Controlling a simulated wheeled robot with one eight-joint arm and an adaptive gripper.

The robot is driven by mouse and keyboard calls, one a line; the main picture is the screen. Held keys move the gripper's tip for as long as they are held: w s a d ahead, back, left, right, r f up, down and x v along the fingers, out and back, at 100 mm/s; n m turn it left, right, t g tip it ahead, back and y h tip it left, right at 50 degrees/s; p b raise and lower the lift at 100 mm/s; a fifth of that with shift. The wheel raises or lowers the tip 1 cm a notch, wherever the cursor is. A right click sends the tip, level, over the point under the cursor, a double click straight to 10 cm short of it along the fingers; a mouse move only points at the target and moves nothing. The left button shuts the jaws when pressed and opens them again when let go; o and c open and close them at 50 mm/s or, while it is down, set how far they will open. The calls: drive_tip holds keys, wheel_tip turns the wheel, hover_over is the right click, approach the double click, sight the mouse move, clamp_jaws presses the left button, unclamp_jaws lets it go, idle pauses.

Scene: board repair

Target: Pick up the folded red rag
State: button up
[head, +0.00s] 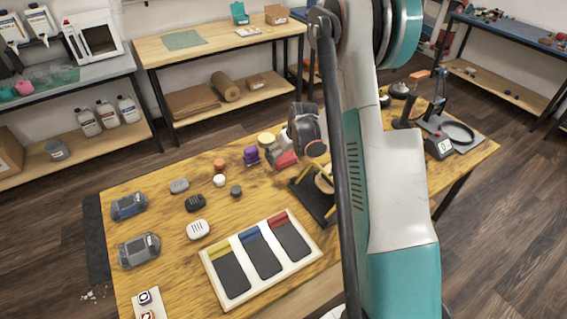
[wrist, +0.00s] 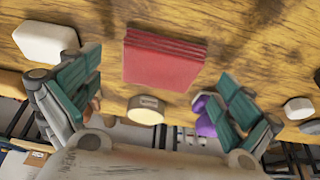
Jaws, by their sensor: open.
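The folded red rag (wrist: 165,60) lies flat on the wooden table in the wrist view, its layered edge showing along one side. In the head view the rag (head: 287,159) is partly covered by my arm's end. My gripper (wrist: 159,75) has its two teal-padded fingers spread wide, one to each side of the rag in the picture. Nothing is held between them. The fingers look apart from the rag. In the head view the fingers are hard to make out.
A round cream tin (wrist: 146,110) and a purple item (wrist: 205,125) are close to the rag. A white block (wrist: 45,42) is at the left. A dark stand (head: 314,203) stands nearby in the head view. A three-section tray (head: 208,270) lies in front.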

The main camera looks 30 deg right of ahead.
sight(284, 158)
drive_tip(key=shift+x, duration=1.05)
drive_tip(key=shift+r, duration=0.1)
drive_tip(key=c, duration=1)
drive_tip(key=shift+o, duration=0.2)
drive_tip(key=shift+r, duration=0.15)
wheel_tip(284, 158, up, 20)
drive_tip(key=p, duration=0.6)
